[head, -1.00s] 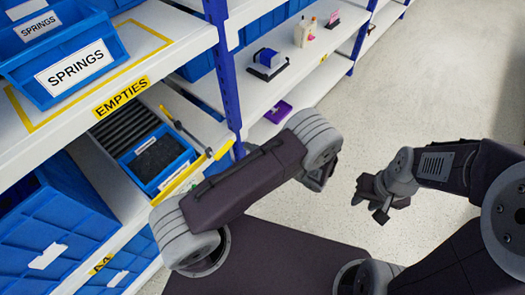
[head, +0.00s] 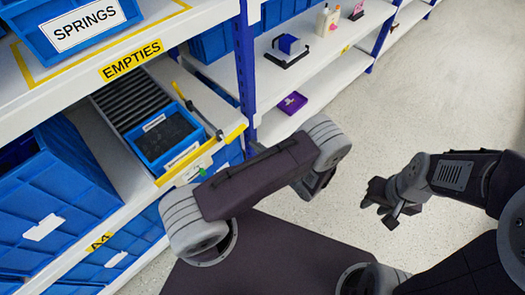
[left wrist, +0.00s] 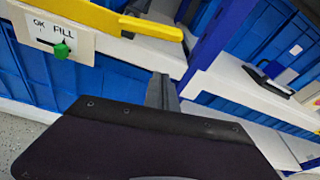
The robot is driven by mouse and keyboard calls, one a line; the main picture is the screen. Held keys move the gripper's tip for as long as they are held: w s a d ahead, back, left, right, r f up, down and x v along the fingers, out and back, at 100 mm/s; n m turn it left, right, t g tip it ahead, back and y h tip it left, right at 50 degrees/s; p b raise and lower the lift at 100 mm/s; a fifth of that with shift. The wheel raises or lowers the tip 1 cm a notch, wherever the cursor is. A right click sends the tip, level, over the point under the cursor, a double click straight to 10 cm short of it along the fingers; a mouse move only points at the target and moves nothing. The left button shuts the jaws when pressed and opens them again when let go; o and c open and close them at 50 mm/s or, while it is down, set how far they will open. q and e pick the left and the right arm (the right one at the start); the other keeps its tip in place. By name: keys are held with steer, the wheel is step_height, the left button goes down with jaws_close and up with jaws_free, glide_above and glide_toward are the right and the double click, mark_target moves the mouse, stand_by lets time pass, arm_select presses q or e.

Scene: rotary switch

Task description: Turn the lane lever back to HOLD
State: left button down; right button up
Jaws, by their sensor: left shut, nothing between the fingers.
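A thin lever (head: 201,113) with a yellow end lies along the right side of the roller lane (head: 130,99), beside a blue bin. No HOLD mark is readable. A plate marked OK and FILL with a green knob (left wrist: 62,50) is on the shelf front in the left wrist view. The knob also shows small in the head view (head: 203,172). My left gripper (left wrist: 162,92) is shut and empty, apart from the knob and to its right. In the head view it is largely hidden by my arm. My right gripper (head: 378,208) looks open and empty over the floor.
The blue bin (head: 152,158) stands in the lane under the EMPTIES shelf (head: 165,30). A blue post (head: 246,70) stands to the right. A purple tray (head: 292,102) sits on the lower shelf. The floor at right is clear.

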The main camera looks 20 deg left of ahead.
arm_select(q)
steer(key=shift+w+a+r+b, duration=0.15)
steer(key=shift+w+a+r, duration=0.05)
steer(key=shift+a+r, duration=0.6)
steer(key=shift+w+a+r+b, duration=0.15)
steer(key=shift+a+r, duration=0.55)
steer(key=shift+r, duration=0.1)
